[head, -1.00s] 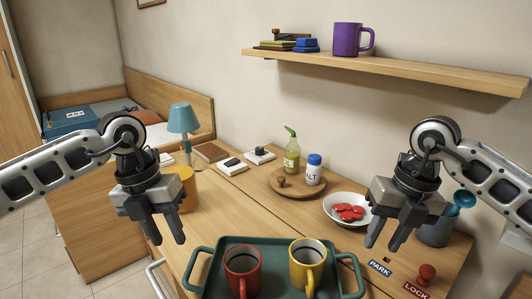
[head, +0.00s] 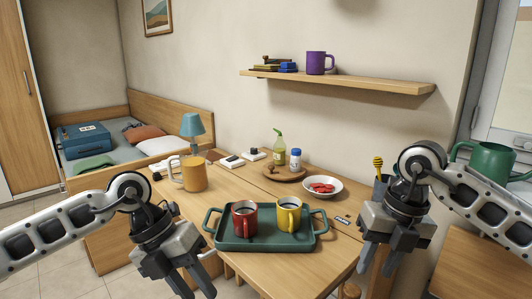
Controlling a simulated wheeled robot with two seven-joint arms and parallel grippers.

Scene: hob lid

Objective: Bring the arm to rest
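My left gripper (head: 194,284) hangs at the lower left with its two fingers apart and nothing between them. It is in front of the desk's left side. My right gripper (head: 378,262) hangs at the lower right, fingers apart and empty, in front of the desk's right end. It partly hides the things behind it. A green tray (head: 268,243) lies on the desk between the grippers, touched by neither. A red mug (head: 244,219) and a yellow mug (head: 289,215) stand upright on it.
An orange mug (head: 194,175) stands behind my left gripper. A round board (head: 277,173) with bottles and a white bowl (head: 322,188) are farther back. A shelf (head: 350,83) holds a purple mug (head: 316,62). A green mug (head: 487,161) is at right, behind my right arm.

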